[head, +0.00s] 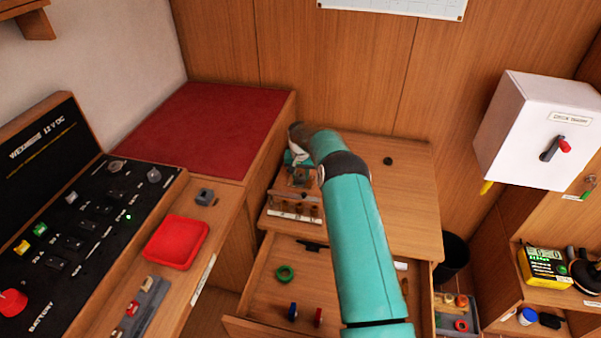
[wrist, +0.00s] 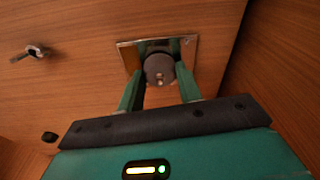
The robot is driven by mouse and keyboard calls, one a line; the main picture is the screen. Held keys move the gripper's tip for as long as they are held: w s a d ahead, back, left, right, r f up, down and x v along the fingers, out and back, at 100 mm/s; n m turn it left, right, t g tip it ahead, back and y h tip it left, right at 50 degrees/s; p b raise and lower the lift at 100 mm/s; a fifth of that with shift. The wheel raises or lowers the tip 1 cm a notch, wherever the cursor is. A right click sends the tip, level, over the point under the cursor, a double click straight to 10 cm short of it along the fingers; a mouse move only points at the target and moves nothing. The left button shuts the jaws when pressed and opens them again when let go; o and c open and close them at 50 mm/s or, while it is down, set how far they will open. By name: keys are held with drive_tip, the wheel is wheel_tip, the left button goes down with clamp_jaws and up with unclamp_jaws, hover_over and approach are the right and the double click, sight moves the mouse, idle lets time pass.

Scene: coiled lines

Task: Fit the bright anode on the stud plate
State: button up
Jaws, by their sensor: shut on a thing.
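In the wrist view my gripper (wrist: 160,60) is shut on a grey round piece, the anode (wrist: 157,72), with two small light spots on its face. The anode looks dull grey in this light. A square metal plate (wrist: 127,54), which looks like the stud plate, lies behind the fingertips and the anode. I cannot tell whether the anode touches it, and its studs are hidden. In the head view my gripper (head: 297,158) is above the left part of the wooden cabinet top, partly hidden by my arm.
A rack of small parts (head: 295,211) stands at the cabinet top's front left. Below it an open drawer (head: 262,290) holds a green ring (head: 285,274) and other small parts. A red tray (head: 176,242) is to the left. The cabinet top's right side (head: 408,205) is mostly clear.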

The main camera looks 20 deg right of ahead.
drive_tip(key=shift+f, duration=0.2)
drive_tip(key=o, duration=1.1)
drive_tip(key=shift+r, duration=3)
drive_tip(key=shift+r, duration=0.1)
drive_tip(key=shift+r, duration=0.4)
drive_tip(key=r, duration=0.4)
drive_tip(key=s+r, duration=0.1)
drive_tip(key=r, duration=0.7)
drive_tip(key=shift+s+a+r, duration=0.25)
drive_tip(key=shift+a+r, duration=0.1)
drive_tip(key=shift+s, duration=0.1)
